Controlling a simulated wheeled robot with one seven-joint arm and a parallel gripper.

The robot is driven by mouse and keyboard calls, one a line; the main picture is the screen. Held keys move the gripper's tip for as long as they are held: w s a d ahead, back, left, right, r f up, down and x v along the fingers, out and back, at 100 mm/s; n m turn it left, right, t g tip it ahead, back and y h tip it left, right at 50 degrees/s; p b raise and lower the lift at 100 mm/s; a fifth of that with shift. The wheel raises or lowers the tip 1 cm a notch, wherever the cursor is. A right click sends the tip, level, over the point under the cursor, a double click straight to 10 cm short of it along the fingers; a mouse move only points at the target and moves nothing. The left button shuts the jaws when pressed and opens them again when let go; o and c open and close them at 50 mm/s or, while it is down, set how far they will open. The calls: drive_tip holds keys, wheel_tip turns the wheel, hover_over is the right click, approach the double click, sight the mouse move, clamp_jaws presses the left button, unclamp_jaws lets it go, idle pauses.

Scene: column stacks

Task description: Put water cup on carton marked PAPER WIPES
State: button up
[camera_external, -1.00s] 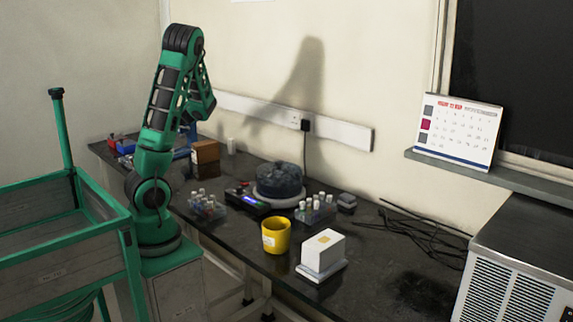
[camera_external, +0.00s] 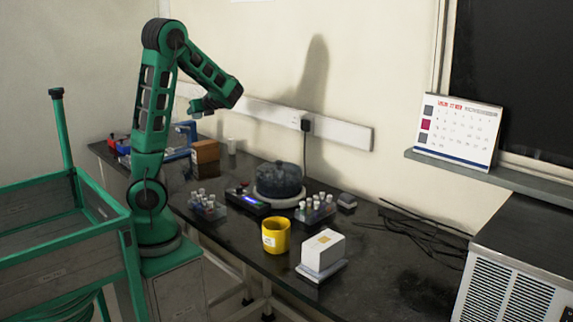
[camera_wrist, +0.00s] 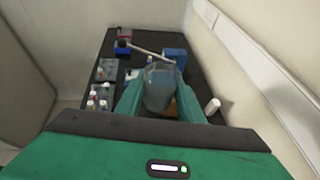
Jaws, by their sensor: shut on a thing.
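My gripper (camera_external: 196,110) is raised above the back left of the bench and points down. In the wrist view its green fingers (camera_wrist: 160,98) are shut on a clear, bluish water cup (camera_wrist: 158,88), which is upright between them. The cup cannot be made out in the external view. A brown carton (camera_external: 206,152) stands on the bench below the gripper; in the wrist view it is mostly hidden behind the cup. No lettering is readable on either carton, so I cannot tell which is marked PAPER WIPES.
A yellow mug (camera_external: 276,237) stands left of the white carton. A round dark device (camera_external: 279,182) and tube racks (camera_external: 316,208) fill the bench middle. A white cylinder (camera_wrist: 213,106) stands near the wall. Black cables (camera_external: 425,238) lie at the right.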

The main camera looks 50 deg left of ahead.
drive_tip(key=w+d+m+t+h, duration=0.2)
drive_tip(key=w+d+m+t, duration=0.1)
drive_tip(key=d, duration=1)
drive_tip(key=w+d+m+t+h, duration=0.1)
drive_tip(key=w+d+m+t, duration=0.15)
drive_tip(key=d, duration=0.95)
drive_tip(key=w+d+m+t+h, duration=0.2)
drive_tip(key=w+d+m+t, duration=0.1)
drive_tip(key=d, duration=1)
drive_tip(key=m+t+h, duration=0.3)
drive_tip(key=m+h, duration=0.4)
drive_tip(key=h, duration=0.1)
hover_over(324, 240)
wheel_tip(324, 240, down, 12)
drive_tip(key=shift+r, duration=0.2)
drive_tip(key=shift+f, duration=2.05)
drive_tip(key=shift+g, duration=0.25)
drive_tip(key=shift+f, duration=0.1)
